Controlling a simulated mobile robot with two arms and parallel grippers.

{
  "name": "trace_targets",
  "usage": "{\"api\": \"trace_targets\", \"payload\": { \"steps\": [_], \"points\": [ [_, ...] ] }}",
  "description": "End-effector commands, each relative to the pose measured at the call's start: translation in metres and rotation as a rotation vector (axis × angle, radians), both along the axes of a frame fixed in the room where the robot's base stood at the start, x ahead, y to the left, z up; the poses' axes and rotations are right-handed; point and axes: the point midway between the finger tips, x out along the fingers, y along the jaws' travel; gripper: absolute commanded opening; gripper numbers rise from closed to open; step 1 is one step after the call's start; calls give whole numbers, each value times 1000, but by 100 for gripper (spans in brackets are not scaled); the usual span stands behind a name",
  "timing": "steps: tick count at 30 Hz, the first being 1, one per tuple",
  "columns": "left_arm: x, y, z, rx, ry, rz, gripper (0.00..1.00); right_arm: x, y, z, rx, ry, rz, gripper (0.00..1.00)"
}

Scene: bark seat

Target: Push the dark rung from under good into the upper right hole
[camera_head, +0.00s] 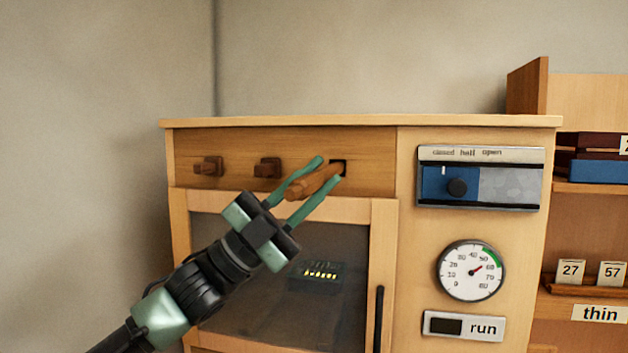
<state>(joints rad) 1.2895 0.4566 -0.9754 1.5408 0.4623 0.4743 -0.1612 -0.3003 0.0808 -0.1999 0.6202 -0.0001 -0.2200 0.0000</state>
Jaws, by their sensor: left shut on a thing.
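A brown wooden rung (312,184) is between the fingers of my left gripper (328,172), which is shut on it. The rung points up and to the right, its far end at a dark square hole (341,166) in the right part of the wooden strip (225,150). I cannot tell whether its end is inside the hole or just in front of it. Two darker brown pegs, one at the left (208,167) and one in the middle (267,168), stick out of the same strip. No label reading "good" shows. My right gripper is not in view.
Below the strip is a dark-glazed door (330,230) with a black handle (379,318). To the right are a slider panel (480,178), a round dial (470,271) and a "run" plate (463,327). A shelf (590,188) stands at the far right.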

Motion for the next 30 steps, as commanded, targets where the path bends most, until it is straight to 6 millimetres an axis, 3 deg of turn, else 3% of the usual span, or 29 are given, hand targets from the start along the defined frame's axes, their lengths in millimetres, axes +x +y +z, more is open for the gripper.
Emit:
{"api": "trace_targets", "payload": {
  "steps": [14,15,17,18,26,30],
  "points": [
    [1,-1,0,0,-1,-1,0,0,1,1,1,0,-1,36],
    [1,-1,0,0,-1,-1,28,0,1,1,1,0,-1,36],
    [1,-1,0,0,-1,-1,44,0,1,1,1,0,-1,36],
    [1,-1,0,0,-1,0,48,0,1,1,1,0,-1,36],
    [2,-1,-1,1,0,0,48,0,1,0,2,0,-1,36],
    [1,7,-10,0,1,1,48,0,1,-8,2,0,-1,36]
  ]
}}
